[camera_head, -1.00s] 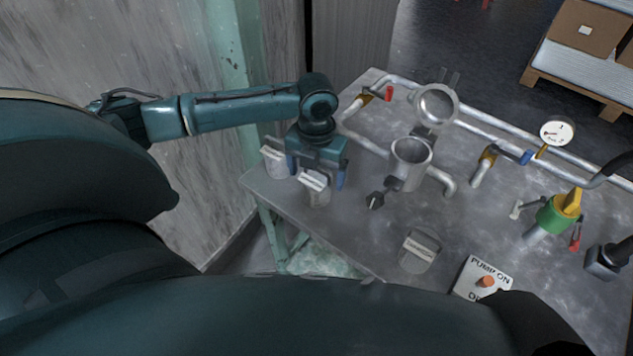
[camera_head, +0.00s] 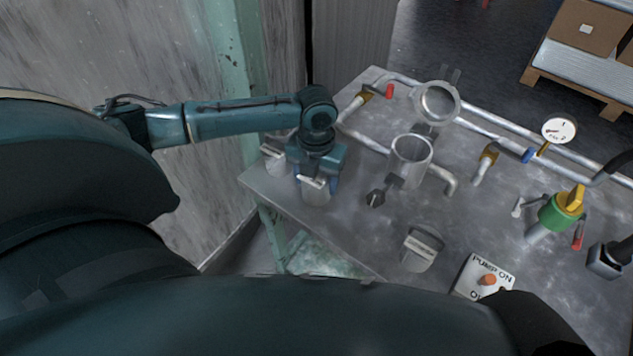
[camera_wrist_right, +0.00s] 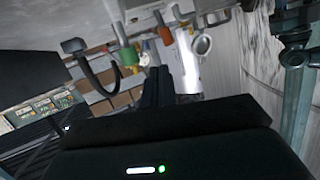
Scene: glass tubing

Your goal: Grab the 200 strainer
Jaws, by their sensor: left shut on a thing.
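Three small metal strainers with pale label tabs are on the metal table. One strainer (camera_head: 316,194) is at the front left, with my left gripper (camera_head: 318,178) over its top and shut on it. Its label is too small to read, so I cannot tell which one is the 200. A second strainer (camera_head: 272,154) is just left of it, partly behind the gripper. A third strainer (camera_head: 420,250) stands apart, nearer the front middle. My right gripper (camera_wrist_right: 158,88) shows in the right wrist view with its dark fingers together and nothing between them.
An open round housing (camera_head: 411,158) with its lid (camera_head: 437,102) swung back stands right of the left gripper. Pipes, a green and yellow valve (camera_head: 562,210), a gauge (camera_head: 558,131) and a pump switch plate (camera_head: 484,277) are further right. The table's left edge is close to the strainers.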

